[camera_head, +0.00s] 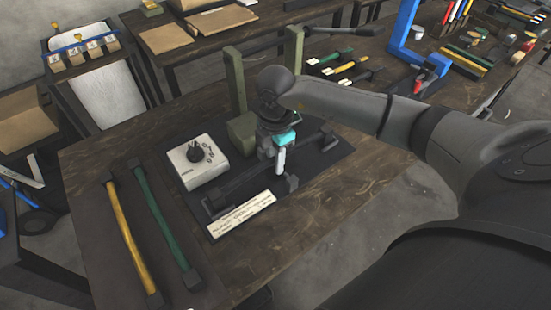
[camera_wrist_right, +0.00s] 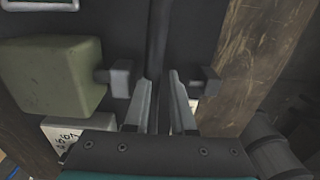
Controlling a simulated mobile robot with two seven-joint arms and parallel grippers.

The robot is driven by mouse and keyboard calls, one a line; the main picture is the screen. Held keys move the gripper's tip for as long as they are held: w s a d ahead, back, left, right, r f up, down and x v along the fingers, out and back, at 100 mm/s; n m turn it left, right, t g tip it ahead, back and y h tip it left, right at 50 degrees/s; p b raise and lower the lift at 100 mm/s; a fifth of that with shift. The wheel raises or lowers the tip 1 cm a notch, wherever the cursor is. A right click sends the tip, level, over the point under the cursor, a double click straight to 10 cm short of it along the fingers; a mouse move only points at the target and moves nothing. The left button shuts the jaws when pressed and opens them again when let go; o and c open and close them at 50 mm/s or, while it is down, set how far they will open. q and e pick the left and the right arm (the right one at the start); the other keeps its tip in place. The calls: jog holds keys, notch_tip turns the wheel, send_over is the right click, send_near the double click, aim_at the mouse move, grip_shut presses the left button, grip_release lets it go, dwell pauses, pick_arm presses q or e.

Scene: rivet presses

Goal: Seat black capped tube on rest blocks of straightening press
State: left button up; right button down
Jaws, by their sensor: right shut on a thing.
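The black capped tube is a dark bar (camera_head: 236,182) lying low across the press's dark base in the head view. It runs up between my fingers in the wrist view (camera_wrist_right: 158,42). My right gripper (camera_head: 279,160), also in the wrist view (camera_wrist_right: 163,88), points down at the press and is shut on the tube. Dark blocks stand on either side of the fingers, one at left (camera_wrist_right: 121,79) and one at right (camera_wrist_right: 206,84). Dark on dark, I cannot tell whether the tube touches its rests. My left gripper is out of view.
The press has olive posts (camera_head: 236,82) and an olive block (camera_head: 242,131), close to my gripper. A white dial box (camera_head: 197,162) and a label plate (camera_head: 241,214) sit nearby. Yellow (camera_head: 131,237) and green (camera_head: 161,218) capped tubes lie at left. Bare wood lies at front right.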

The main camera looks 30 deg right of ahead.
jog(key=shift+f, duration=0.3)
jog(key=c, duration=0.7)
grip_release()
jog(key=shift+w+r, duration=0.1)
jog(key=shift+r, duration=0.5)
jog(key=r+p, duration=0.2)
jog(key=r, duration=1.2)
jog(key=shift+s+p, duration=0.2)
jog(key=shift+p, duration=0.2)
jog(key=shift+s, duration=0.1)
